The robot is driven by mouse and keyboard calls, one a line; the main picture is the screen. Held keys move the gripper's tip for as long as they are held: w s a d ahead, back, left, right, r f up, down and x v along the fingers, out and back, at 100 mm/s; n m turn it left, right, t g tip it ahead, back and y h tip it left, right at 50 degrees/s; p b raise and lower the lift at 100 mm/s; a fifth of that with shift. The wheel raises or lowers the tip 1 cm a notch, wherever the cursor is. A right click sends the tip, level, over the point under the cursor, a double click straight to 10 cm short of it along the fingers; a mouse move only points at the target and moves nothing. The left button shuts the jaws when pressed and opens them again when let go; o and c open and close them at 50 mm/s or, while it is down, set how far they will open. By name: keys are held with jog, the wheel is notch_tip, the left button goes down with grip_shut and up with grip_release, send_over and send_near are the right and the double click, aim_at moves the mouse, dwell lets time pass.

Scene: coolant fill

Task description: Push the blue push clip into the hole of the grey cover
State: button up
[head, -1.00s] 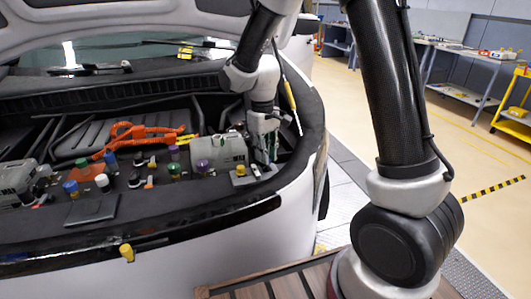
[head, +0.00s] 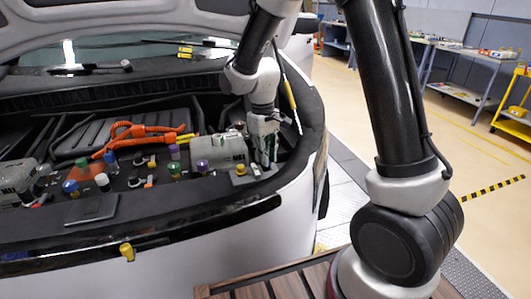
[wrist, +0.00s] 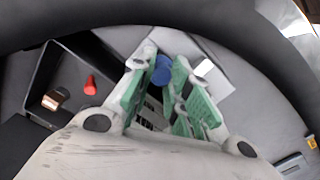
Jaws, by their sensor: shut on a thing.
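My gripper (wrist: 160,82) points down into the right end of the engine bay, and its green-padded fingers are shut on the blue push clip (wrist: 162,70). The clip's round blue head shows between the fingertips in the wrist view; its lower part is hidden. A light grey flat surface, which looks like the grey cover (wrist: 216,82), lies under and beside the fingertips. I cannot see its hole or tell whether the clip touches it. In the head view my gripper (head: 265,150) hides the clip.
A dark open tray (wrist: 62,75) with a red part (wrist: 90,86) and a copper-coloured part (wrist: 54,98) lies left of the fingers. The curved dark bay rim (head: 300,150) is close on the right. Several coloured caps and orange cables (head: 140,134) fill the bay further left.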

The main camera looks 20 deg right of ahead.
jog(key=shift+f, duration=0.7)
jog(key=o, duration=0.7)
jog(key=shift+o, duration=0.2)
notch_tip(320, 180, up, 12)
jog(key=shift+w+a, duration=0.2)
jog(key=shift+w, duration=0.1)
